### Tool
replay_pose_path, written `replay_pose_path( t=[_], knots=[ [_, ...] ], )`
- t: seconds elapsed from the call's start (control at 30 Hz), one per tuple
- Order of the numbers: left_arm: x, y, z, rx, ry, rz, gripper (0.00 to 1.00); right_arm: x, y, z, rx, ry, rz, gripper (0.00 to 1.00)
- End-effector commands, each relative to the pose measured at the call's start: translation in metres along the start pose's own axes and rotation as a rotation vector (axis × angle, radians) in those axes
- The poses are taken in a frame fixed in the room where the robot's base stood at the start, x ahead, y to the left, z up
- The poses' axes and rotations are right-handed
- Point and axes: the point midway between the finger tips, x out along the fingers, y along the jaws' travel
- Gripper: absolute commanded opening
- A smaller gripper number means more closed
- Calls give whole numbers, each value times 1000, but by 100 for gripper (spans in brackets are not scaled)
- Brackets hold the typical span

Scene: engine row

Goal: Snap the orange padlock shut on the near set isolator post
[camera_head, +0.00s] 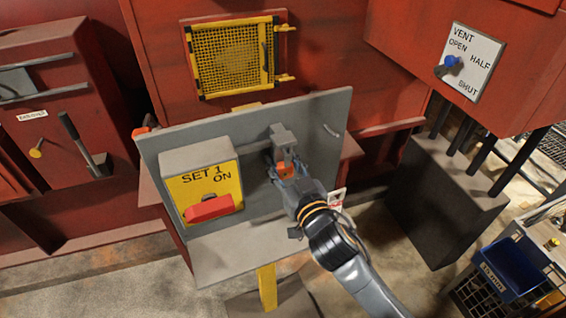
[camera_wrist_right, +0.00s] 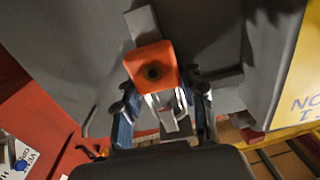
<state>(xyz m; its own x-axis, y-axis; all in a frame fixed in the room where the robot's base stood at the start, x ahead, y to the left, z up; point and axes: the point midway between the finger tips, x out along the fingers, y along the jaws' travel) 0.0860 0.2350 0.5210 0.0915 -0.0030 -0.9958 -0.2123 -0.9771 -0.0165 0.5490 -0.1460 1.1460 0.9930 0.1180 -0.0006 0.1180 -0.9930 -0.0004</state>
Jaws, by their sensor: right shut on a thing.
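The orange padlock (camera_head: 286,170) is at my right gripper (camera_head: 281,176), in front of the grey panel (camera_head: 325,120). In the right wrist view the padlock (camera_wrist_right: 150,66) shows a dark round keyhole, and its silver shackle (camera_wrist_right: 165,103) lies between the fingers of my right gripper (camera_wrist_right: 163,98). The right gripper is shut on the padlock. A grey post or bracket (camera_head: 282,136) stands on the panel right by the padlock. Whether the shackle passes through it cannot be told. The SET 1 isolator (camera_head: 180,160) has its red handle (camera_head: 210,208) by ON. My left gripper is not in view.
A yellow mesh guard (camera_head: 235,58) is on the red housing above the panel. A VENT plate (camera_head: 472,62) with a blue-knobbed lever is at the upper right. A dark grey block (camera_head: 440,205) stands right of my arm. A blue bin (camera_head: 510,268) is at the lower right.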

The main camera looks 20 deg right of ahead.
Motion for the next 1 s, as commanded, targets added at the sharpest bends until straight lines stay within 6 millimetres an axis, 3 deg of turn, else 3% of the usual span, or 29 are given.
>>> replay_pose_path(
  t=[1.0],
  knots=[
    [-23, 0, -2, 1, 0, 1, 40, 0, 0, -25, 1, 2, -1, 0]
  ],
)
